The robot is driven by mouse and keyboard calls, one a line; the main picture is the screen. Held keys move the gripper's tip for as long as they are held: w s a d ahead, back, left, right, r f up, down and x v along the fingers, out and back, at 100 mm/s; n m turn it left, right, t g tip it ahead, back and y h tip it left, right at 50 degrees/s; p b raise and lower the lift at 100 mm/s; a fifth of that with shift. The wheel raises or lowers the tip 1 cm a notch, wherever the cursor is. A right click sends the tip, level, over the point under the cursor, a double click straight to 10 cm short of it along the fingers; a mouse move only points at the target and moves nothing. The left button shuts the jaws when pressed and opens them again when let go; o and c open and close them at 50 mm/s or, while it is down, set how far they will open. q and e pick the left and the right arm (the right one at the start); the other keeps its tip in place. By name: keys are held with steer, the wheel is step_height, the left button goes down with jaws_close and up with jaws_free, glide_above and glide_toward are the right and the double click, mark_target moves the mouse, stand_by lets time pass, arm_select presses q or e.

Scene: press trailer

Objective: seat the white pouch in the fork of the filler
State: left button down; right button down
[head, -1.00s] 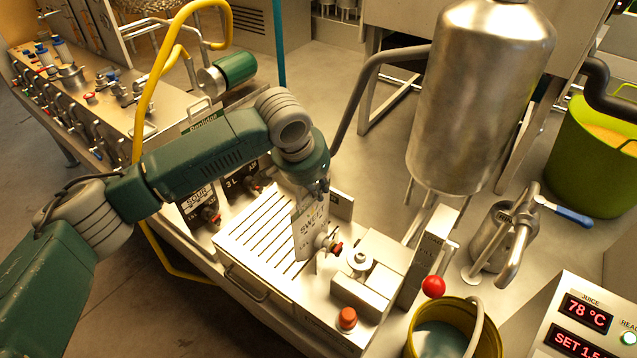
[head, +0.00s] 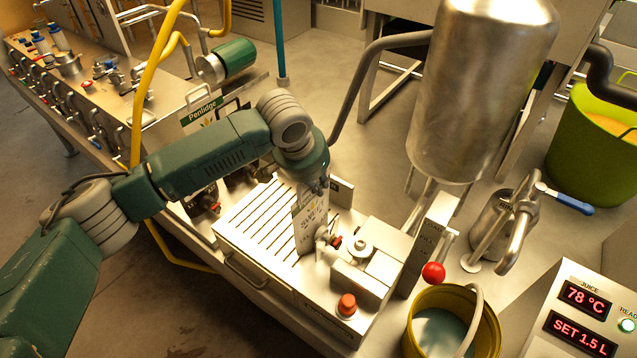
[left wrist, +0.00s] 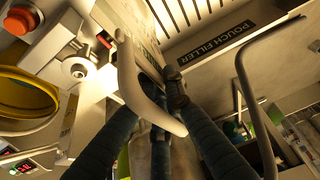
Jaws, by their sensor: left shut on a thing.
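The white pouch (head: 309,228), with printed lettering, hangs upright over the slotted top at the front of the filler (head: 365,285). My left gripper (head: 317,188) is shut on the pouch's top edge, pointing down from above. The pouch's spout (head: 322,236) faces the filler's head, with a red cap (head: 336,241) beside it. The fork is too small and covered to make out, so I cannot tell if the spout is in it. In the left wrist view, dark gripper parts and a pale curved piece (left wrist: 140,85) fill the middle. My right gripper is not in view.
An orange button (head: 347,304) and a red ball knob (head: 433,273) stand right of the pouch. A yellow bucket (head: 480,345) is at the front right. A steel tank (head: 480,90) rises behind.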

arm_select(q)
steer(key=shift+f, duration=0.55)
steer(key=c, duration=1.8)
jaws_free()
steer(key=shift+o, duration=0.2)
